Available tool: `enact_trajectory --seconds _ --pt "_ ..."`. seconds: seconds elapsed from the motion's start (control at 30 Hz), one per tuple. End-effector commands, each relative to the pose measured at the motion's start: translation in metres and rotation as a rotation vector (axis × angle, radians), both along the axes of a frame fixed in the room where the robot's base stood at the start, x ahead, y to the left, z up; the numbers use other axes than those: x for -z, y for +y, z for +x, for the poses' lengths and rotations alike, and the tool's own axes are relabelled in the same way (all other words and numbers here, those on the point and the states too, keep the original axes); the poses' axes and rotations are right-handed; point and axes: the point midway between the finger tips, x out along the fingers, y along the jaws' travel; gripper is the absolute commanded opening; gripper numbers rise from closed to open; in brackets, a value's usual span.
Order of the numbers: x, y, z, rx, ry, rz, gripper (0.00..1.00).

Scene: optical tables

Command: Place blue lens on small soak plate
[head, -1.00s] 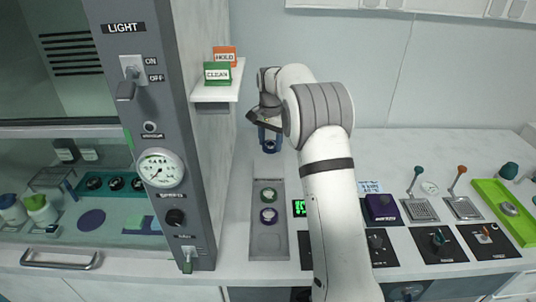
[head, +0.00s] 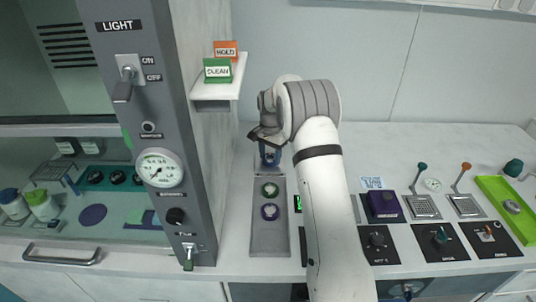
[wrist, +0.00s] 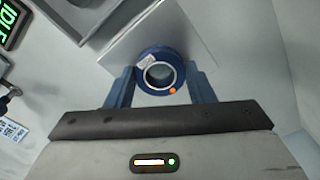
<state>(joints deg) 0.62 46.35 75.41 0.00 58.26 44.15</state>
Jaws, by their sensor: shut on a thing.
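The blue lens (wrist: 143,62), a thick blue ring with a pale rim and an orange dot, sits between the two blue fingers of my gripper (wrist: 161,82) in the wrist view. My gripper is shut on it. In the head view the blue lens (head: 269,157) hangs below my gripper (head: 270,150), partly hidden. A small flat grey plate (wrist: 190,35) lies beneath the lens in the wrist view; it looks like the small soak plate. In the head view its edge (head: 258,163) shows behind the long tray. I cannot tell whether the lens touches it.
A long grey tray (head: 268,240) holds a green-ringed lens (head: 270,190) and a purple-ringed lens (head: 270,211), just in front of the plate. A shelf (head: 216,90) with CLEAN and HOLD signs is at the upper left. Control panels (head: 440,240) stand to the right.

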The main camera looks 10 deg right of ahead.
Motion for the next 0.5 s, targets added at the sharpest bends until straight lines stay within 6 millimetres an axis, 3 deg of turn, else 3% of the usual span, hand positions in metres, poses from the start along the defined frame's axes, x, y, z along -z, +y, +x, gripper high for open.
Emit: enact_trajectory --seconds 0.27,0.3,0.5 --pt "0.0029 -0.0008 0.0001 0.001 0.000 0.000 0.25" --pt "0.0026 -0.0008 0.0001 0.001 0.000 0.000 0.50" --pt "0.0020 -0.0010 0.0001 0.001 0.000 0.000 0.66"
